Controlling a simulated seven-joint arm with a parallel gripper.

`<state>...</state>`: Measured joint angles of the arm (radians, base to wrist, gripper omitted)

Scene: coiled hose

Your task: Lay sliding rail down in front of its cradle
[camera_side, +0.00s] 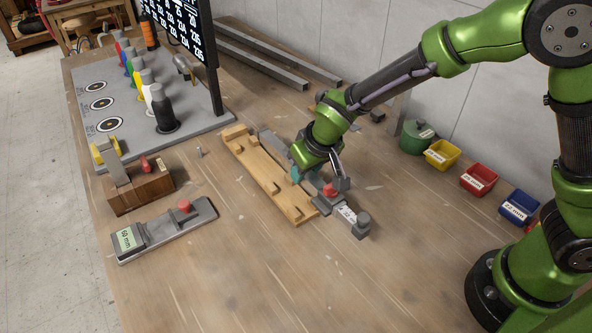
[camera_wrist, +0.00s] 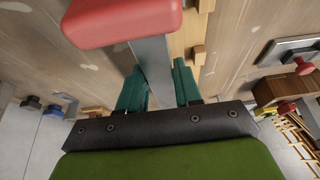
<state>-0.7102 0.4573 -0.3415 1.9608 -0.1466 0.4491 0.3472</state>
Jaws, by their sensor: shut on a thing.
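In the wrist view, the teal fingers of my gripper (camera_wrist: 160,88) stand either side of the grey rail (camera_wrist: 152,58), with the red knob large above. The cradle (camera_wrist: 197,50) shows just right of it. I cannot tell whether the rail touches the table.
A grey gauge (camera_side: 160,232) with a green display and a wooden block (camera_side: 140,190) stand left of the cradle. A grey board (camera_side: 205,122) with bottles is behind them. Small bins (camera_side: 478,180) and a green pot (camera_side: 417,137) line the wall. The front table is clear.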

